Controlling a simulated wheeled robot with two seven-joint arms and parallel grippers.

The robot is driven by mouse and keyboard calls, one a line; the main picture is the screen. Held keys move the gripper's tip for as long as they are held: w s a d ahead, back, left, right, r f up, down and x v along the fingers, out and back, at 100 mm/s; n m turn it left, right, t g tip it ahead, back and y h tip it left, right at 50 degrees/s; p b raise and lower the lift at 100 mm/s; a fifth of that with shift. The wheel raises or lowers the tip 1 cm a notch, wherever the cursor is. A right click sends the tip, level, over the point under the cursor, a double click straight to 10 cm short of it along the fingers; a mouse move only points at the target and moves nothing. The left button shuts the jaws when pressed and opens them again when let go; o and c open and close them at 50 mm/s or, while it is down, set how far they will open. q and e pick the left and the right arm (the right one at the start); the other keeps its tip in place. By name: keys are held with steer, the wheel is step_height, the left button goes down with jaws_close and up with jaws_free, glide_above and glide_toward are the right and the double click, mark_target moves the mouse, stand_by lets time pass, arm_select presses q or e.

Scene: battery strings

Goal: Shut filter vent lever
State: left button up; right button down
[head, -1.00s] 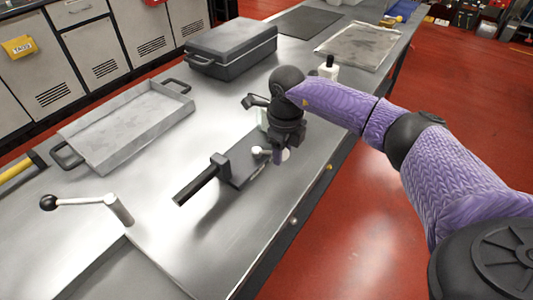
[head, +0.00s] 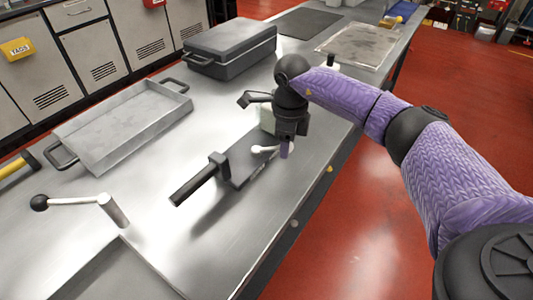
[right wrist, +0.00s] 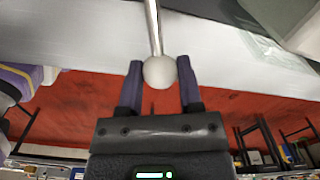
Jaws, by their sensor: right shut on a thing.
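A short pale lever (head: 265,149) sits on a dark flat block (head: 243,165) on the steel bench, with its rounded white pivot end to the left. My right gripper (head: 285,150) points down at the lever's other end, near the bench's right edge. In the right wrist view, the lever's pale round knob (right wrist: 160,72) lies between the two purple fingers, and its thin metal rod (right wrist: 154,28) runs away from me. The gripper is shut on this knob. The fingers partly hide the knob in the head view. My left gripper is not in view.
A second lever with a black ball (head: 39,202) stands at the front left. A grey tray (head: 100,140) and a dark case (head: 230,50) lie behind. A black bar (head: 192,185) sticks out from the block. A white bottle (head: 331,63) stands behind my right arm.

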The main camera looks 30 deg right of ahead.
steer(key=shift+w+d+n+b, duration=0.35)
steer(key=shift+n+b, duration=0.1)
steer(key=shift+n, duration=0.25)
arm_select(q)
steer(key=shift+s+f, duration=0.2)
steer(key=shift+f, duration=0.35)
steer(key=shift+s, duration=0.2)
arm_select(e)
steer(key=shift+w+d+f+n+b, duration=0.1)
steer(key=shift+w+d+n+b, duration=0.2)
steer(key=shift+n+b, duration=0.4)
steer(key=shift+c, duration=1.6)
jaws_free()
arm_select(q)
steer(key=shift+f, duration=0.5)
